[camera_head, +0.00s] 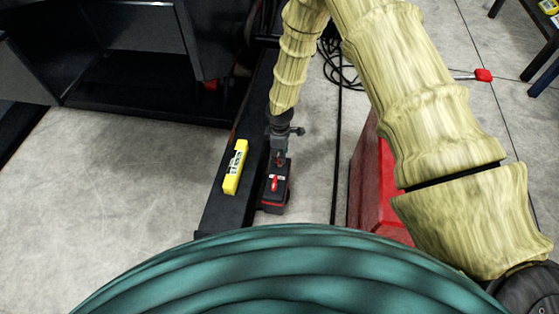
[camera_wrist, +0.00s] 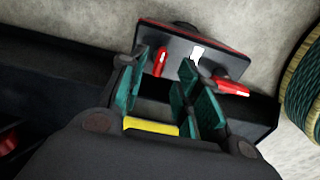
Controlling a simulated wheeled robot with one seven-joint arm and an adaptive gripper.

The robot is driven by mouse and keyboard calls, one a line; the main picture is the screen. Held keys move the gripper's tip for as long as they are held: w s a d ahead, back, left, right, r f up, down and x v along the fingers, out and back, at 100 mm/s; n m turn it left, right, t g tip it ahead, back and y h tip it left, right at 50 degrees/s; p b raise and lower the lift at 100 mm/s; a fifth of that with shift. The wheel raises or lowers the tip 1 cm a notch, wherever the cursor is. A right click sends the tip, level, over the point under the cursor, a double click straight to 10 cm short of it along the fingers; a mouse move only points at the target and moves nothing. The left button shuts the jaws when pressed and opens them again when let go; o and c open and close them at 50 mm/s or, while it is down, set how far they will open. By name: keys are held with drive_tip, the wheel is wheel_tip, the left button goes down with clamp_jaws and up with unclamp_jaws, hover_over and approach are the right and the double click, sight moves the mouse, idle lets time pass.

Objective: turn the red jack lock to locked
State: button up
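A dark box with red trim (camera_head: 273,202) sits beside a black beam and carries red levers. In the wrist view, one upright red lever (camera_wrist: 160,61) and one slanted red lever (camera_wrist: 230,87) stand on its dark panel (camera_wrist: 180,45). A red lever (camera_head: 274,184) also shows in the head view. I cannot tell which is the jack lock. My gripper (camera_wrist: 165,72) is open, its green-padded fingers apart, with the upright lever seen between and beyond the tips. Contact is not visible. In the head view my gripper (camera_head: 280,146) is just above the box.
A yellow spirit level (camera_head: 236,167) lies on the black beam (camera_head: 218,205) left of the box; it also shows between my finger bases (camera_wrist: 150,127). A red body (camera_head: 372,190) stands to the right. Black cables (camera_head: 338,68) lie on the floor behind. Floor at left is clear.

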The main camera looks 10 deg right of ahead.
drive_tip(key=shift+f+b, duration=0.5)
drive_tip(key=shift+f, duration=1.6)
clamp_jaws()
